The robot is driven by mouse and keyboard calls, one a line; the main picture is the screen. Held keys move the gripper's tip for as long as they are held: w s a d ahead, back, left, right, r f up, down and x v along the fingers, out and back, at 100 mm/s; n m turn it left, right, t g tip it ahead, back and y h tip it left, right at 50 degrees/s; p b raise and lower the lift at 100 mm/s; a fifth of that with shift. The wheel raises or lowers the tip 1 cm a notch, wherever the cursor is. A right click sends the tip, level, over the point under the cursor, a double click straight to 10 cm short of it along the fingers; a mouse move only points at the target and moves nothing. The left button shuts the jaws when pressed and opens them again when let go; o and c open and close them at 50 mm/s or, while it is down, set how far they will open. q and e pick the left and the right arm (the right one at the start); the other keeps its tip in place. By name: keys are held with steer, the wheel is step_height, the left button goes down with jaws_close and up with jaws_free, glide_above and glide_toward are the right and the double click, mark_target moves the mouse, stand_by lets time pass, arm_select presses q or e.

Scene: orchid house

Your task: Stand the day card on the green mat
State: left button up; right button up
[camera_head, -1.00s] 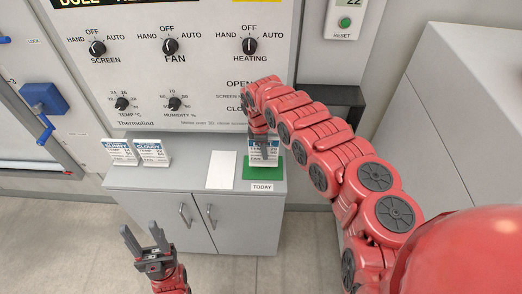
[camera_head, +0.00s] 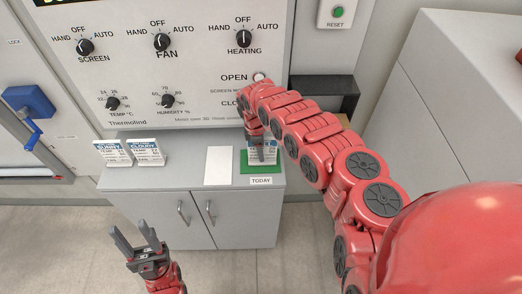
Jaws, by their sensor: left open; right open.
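A white day card with a blue top (camera_head: 270,156) stands upright on the green mat (camera_head: 262,169), behind the TODAY label (camera_head: 261,181). My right gripper (camera_head: 257,150) hangs directly over and in front of this card, its fingers pointing down; it covers part of the card. The jaws are open, though the arm hides much of them. Two more day cards, a sunny one (camera_head: 113,153) and a cloudy one (camera_head: 147,152), stand at the left end of the cabinet top. My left gripper (camera_head: 135,241) is open and empty, in front of the cabinet and away from the cards.
A blank white sheet (camera_head: 218,166) lies left of the mat on the grey cabinet (camera_head: 190,180). The control panel (camera_head: 190,70) with knobs rises behind. A dark shelf (camera_head: 323,92) and a grey cabinet (camera_head: 450,110) are at the right.

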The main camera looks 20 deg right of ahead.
steer(key=shift+d+r+p, duration=0.2)
steer(key=shift+r+p, duration=0.1)
steer(key=shift+r, duration=0.05)
steer(key=shift+a+r+b, duration=0.1)
steer(key=shift+r+b, duration=0.1)
steer(key=shift+b, duration=0.1)
steer(key=r+b, duration=0.1)
steer(key=r, duration=0.2)
steer(key=a+r, duration=0.1)
steer(key=r, duration=0.3)
steer(key=r+b, duration=0.1)
steer(key=r, duration=0.2)
steer(key=shift+w+a+r+b, duration=0.15)
steer(key=shift+w+b, duration=0.15)
steer(key=shift+b, duration=0.05)
steer(key=shift+s+r, duration=0.1)
steer(key=shift+r, duration=0.35)
